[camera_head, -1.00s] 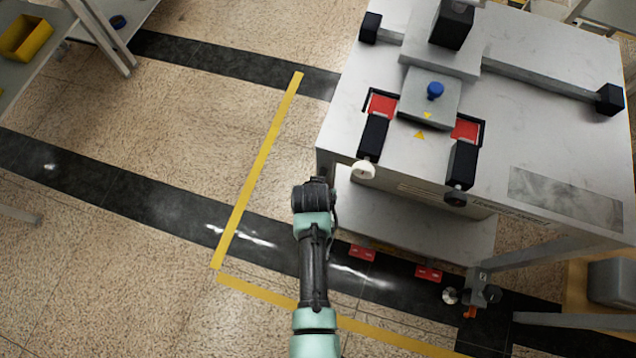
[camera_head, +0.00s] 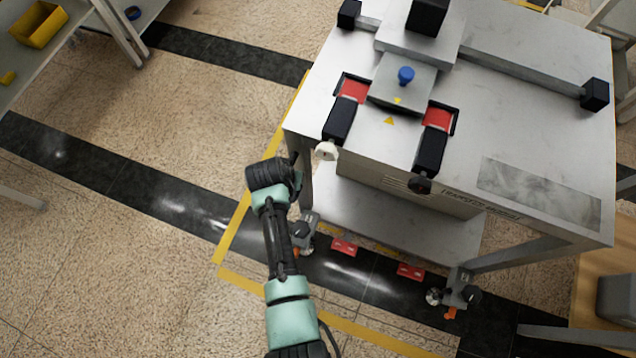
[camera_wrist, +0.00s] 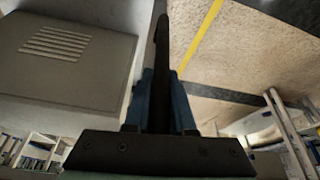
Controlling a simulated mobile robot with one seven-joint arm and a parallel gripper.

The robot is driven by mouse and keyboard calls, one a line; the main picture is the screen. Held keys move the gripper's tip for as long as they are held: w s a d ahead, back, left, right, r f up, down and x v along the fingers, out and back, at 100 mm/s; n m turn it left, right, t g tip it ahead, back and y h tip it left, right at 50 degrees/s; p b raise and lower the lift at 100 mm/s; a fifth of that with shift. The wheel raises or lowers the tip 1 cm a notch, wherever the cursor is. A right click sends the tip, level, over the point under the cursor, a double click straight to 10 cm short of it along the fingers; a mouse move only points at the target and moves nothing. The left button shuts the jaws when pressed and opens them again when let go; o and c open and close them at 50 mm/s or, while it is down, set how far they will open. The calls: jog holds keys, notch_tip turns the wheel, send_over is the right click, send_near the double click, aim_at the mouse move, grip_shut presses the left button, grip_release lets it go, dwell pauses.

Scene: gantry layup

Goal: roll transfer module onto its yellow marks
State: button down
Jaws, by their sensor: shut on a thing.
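The transfer module (camera_head: 470,110), a grey metal table on legs with casters, stands at the upper right of the head view. A long yellow floor mark (camera_head: 238,225) runs along its left side and passes partly out of sight behind the module. A second yellow mark (camera_head: 320,312) crosses the floor in front. My gripper (camera_wrist: 160,100) is shut on a dark upright bar (camera_wrist: 162,50) in the wrist view, beside the module's vented panel (camera_wrist: 65,60). In the head view my wrist hides the grip, at the module's near left corner.
Front casters (camera_head: 303,233) and (camera_head: 458,293) stand on or beside the black floor stripe (camera_head: 120,190). Red pedals (camera_head: 343,247) show low between them. A shelf with a yellow bin (camera_head: 40,24) stands at the upper left. The floor left of the module is open.

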jog(key=w+a+b, duration=0.2)
jog(key=a, duration=0.6)
jog(key=shift+w+a+r, duration=0.2)
jog(key=shift+w+a, duration=0.05)
jog(key=shift+w, duration=0.05)
jog(key=shift+a, duration=0.1)
jog(key=c, duration=0.8)
grip_release()
jog(key=shift+w+f, duration=0.1)
jog(key=shift+o, duration=0.2)
jog(key=p+v, duration=0.3)
jog(key=v, duration=1)
